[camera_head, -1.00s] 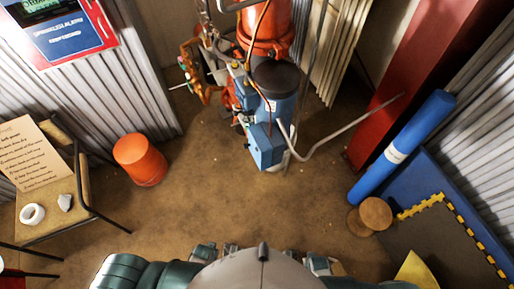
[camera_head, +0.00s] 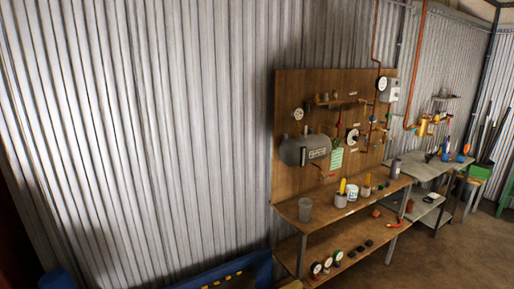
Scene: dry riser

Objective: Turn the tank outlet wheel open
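A grey horizontal tank (camera_head: 296,152) is mounted on a brown wooden board (camera_head: 290,95) against the corrugated wall. A dark label with pale lettering sits at its right end. A small reddish fitting (camera_head: 322,171) shows below the tank's right side; it is too small to tell whether it is the outlet wheel or how far it is turned. A round white-and-dark disc (camera_head: 352,136) is on the board to the right of the tank. Neither of my grippers is in view.
A wooden shelf bench (camera_head: 345,212) stands below the board, with a grey cup (camera_head: 305,209) and several containers on it. Gauges lie on its lower shelf. A grey workbench (camera_head: 425,168) stands to the right. Bare floor (camera_head: 440,255) shows at the lower right.

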